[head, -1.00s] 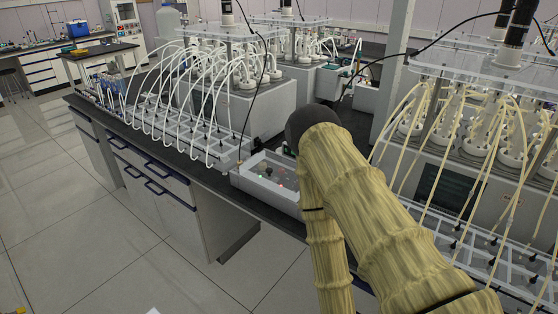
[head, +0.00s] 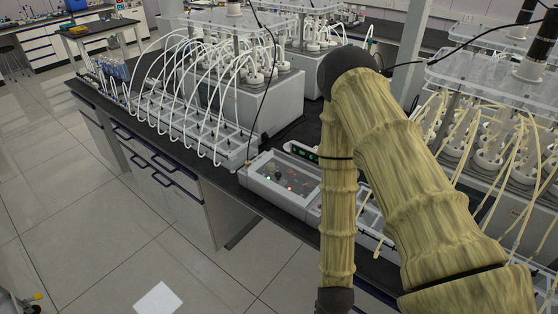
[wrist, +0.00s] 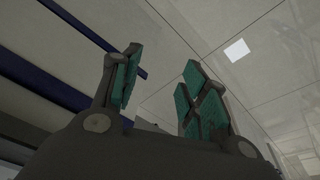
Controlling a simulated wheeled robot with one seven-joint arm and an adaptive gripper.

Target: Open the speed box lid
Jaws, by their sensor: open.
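The speed box (head: 262,192) is a grey-white box near the front edge of the dark bench in the head view. Its clear lid (head: 290,173) lies flat and looks shut, with knobs and small lights visible through it. My covered arm hides what lies to the right of the box. My gripper (wrist: 160,88) shows in the wrist view with its two green-padded fingers apart and nothing between them. It points at the floor and the drawer fronts, away from the box. In the head view the gripper itself is not visible.
A rack of white tubes (head: 200,130) stands left of the box, with reactors (head: 262,100) behind. Reactors with yellowish tubes (head: 515,160) stand at the right. Black cables hang near the box. Blue drawer handles (head: 172,183) line the bench front.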

